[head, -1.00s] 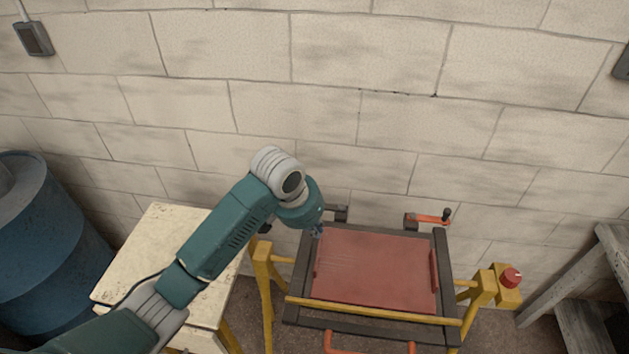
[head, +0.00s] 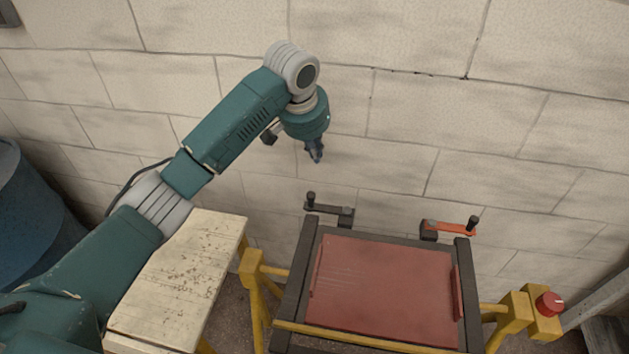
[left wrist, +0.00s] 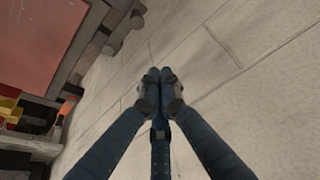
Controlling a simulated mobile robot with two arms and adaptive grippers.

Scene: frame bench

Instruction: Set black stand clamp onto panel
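The black stand clamp (head: 330,209) sits at the back left corner of the frame. Its arm points left, away from the panel, with a knob standing at its end. It also shows in the left wrist view (left wrist: 124,30). The red panel (head: 385,290) lies flat inside the dark frame, and part of it shows in the left wrist view (left wrist: 35,40). My left gripper (head: 317,158) hangs above and behind the black clamp, clear of it. In the left wrist view its fingertips (left wrist: 159,76) are together with nothing visible between them. My right gripper is in neither view.
An orange clamp (head: 450,228) sits at the back right corner, its arm pointing right. Yellow stand legs (head: 253,275) carry the frame. A red button (head: 549,303) stands at the right. A pale worn table (head: 185,275) is at the left. The block wall is close behind.

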